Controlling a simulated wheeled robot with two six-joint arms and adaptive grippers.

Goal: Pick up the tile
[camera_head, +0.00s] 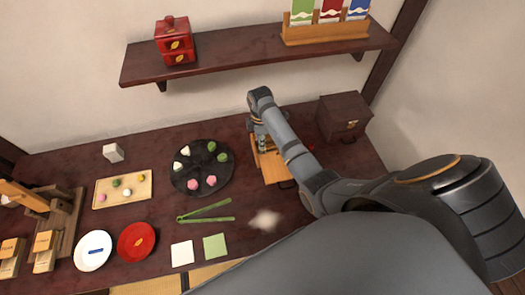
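Two flat squares that could be tiles lie near the table's front edge: a white one (182,252) and a pale green one (216,246). I cannot tell which thing is the tile. Small labelled wooden blocks (45,241) stand at the left by a wooden rack. My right gripper (262,146) points down at an orange-brown wooden board (273,172) at the back right. It is small and partly hidden by my arm, so its fingers and anything between them are unclear. My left gripper is not in view.
A black round plate (202,180) with sweets, a wooden tray (103,201), green tongs (205,218), a white plate (80,255) and a red plate (149,242) cover the table. A dark box (343,118) stands at right. A shelf (230,65) hangs above.

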